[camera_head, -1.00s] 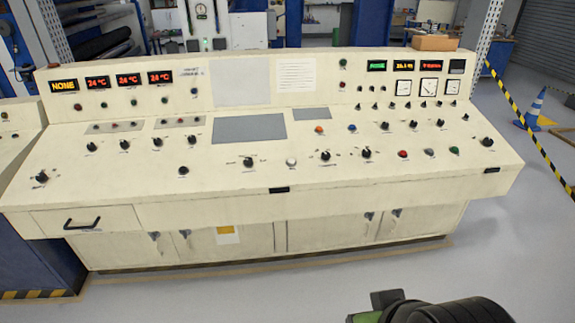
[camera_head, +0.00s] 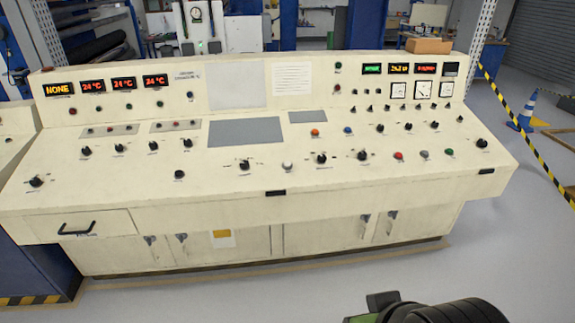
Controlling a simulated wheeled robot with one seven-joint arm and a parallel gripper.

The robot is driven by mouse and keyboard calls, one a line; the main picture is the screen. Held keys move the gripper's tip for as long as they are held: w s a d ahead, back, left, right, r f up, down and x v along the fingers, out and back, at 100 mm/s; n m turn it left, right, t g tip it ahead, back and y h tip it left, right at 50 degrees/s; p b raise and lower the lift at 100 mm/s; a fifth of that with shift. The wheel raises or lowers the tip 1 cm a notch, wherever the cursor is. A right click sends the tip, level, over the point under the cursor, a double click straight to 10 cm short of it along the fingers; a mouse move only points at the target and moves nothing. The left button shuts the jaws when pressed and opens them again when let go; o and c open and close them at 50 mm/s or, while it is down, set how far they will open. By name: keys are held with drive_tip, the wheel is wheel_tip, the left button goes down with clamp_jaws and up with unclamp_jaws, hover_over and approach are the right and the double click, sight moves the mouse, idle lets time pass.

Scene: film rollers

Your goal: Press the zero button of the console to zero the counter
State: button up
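The cream console (camera_head: 350,205) spans most of the head view, with a sloped top and an upright back panel. Several buttons show on it: a white one (camera_head: 288,167) at the front middle, an orange one (camera_head: 315,132), a blue one (camera_head: 348,130), and a red (camera_head: 398,155), a grey (camera_head: 424,154) and a green one (camera_head: 449,152) at the right. Button labels are too small to read, so I cannot tell which is the zero button. Lit displays (camera_head: 398,69) sit at the upper right of the panel. My gripper is not in view; a dark part of my arm shows at the bottom right.
Many black knobs stand up from the console top. A drawer with a black handle (camera_head: 76,229) is at the front left. A cardboard box (camera_head: 429,46) sits behind the console. The floor in front is clear.

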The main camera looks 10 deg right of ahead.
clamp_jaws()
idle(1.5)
